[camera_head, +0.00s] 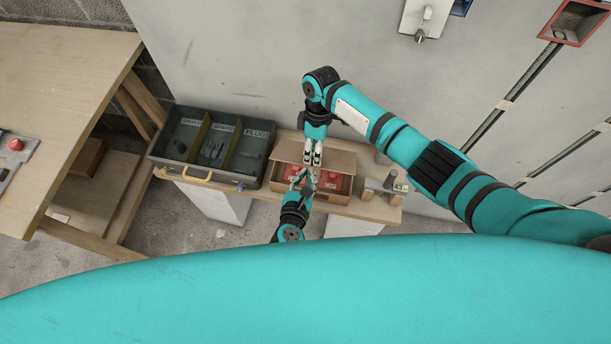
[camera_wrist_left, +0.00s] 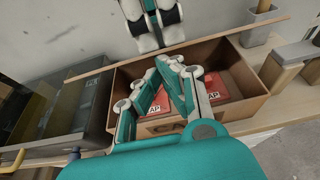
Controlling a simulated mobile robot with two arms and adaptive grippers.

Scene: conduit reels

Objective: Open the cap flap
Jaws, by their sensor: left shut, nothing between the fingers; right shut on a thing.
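The cap box is an open-topped brown cardboard box (camera_head: 318,197) on the bench, with red packs (camera_head: 331,180) inside. Its flap (camera_head: 340,158) is a brown panel along the back side, and its long thin edge (camera_wrist_left: 225,38) crosses the left wrist view behind the box. My right gripper (camera_head: 313,158) reaches down from behind and is shut on the flap near its middle. My left gripper (camera_head: 304,178) is shut and empty, over the front part of the box. In the left wrist view its fingers (camera_wrist_left: 169,63) hide part of the packs and inner wall.
A grey divided bin (camera_head: 262,187) with labelled compartments stands left of the box. A small wood-and-metal block (camera_head: 371,187) sits to the right on the narrow bench (camera_head: 394,212). A wooden table (camera_head: 70,75) is at far left; a wall is behind.

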